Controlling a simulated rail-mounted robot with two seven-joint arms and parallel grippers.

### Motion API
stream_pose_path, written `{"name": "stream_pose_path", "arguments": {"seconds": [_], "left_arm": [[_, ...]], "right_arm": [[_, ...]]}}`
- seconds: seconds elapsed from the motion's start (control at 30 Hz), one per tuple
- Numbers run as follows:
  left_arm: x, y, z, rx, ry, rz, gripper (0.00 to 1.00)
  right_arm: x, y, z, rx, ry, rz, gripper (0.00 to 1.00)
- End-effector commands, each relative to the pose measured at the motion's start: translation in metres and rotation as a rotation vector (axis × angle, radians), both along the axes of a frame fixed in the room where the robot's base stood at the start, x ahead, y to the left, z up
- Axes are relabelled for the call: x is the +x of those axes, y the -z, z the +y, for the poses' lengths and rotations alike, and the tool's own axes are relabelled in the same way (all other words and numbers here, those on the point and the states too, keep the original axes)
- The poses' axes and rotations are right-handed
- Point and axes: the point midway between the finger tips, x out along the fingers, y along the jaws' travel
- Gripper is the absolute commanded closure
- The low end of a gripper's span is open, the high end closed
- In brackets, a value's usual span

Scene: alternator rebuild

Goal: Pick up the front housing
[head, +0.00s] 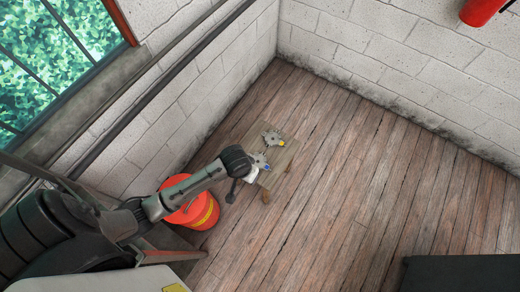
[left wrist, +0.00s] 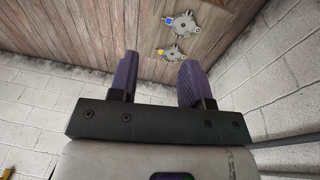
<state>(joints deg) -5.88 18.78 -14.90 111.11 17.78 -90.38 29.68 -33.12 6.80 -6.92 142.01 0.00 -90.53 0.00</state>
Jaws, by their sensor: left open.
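Two grey metal housing-like parts lie apart on a small wooden stand in the head view. One part (head: 272,137) is toward the far end, and the other (head: 259,161) is nearer my left gripper (head: 252,174). In the left wrist view, one part bears a blue mark (left wrist: 187,24) and the other a yellow mark (left wrist: 174,54). I cannot tell which is the front housing. My left gripper also shows in the left wrist view (left wrist: 156,62), its two purple fingers apart with nothing between them. It is close to the nearer part. My right gripper is not in view.
The small wooden stand (head: 283,166) is on a plank floor (head: 350,190) near the wall corner. An orange-red bucket (head: 205,216) stands left of it, below my left arm. Block walls close in at the left and back.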

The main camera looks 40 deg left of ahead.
Motion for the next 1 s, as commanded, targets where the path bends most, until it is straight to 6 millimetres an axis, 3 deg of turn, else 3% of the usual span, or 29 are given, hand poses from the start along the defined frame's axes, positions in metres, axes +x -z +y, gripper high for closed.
{"name": "stream_pose_path", "arguments": {"seconds": [0.03, 0.2, 0.4, 0.7, 1.0], "left_arm": [[0.014, 0.041, 0.007, 0.005, -0.033, 0.012, 0.56], [0.051, 0.107, 0.031, 0.007, -0.167, 0.06, 0.56], [0.093, 0.173, 0.066, 0.016, -0.347, 0.109, 0.56], [0.137, 0.229, 0.115, 0.022, -0.585, 0.151, 0.56], [0.154, 0.249, 0.137, 0.019, -0.696, 0.167, 0.56]], "right_arm": [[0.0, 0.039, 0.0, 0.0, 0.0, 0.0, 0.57], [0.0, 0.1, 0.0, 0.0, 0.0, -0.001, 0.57], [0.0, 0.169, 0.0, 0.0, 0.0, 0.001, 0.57], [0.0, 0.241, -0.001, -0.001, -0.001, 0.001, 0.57], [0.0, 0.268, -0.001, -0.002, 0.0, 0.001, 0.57]]}}
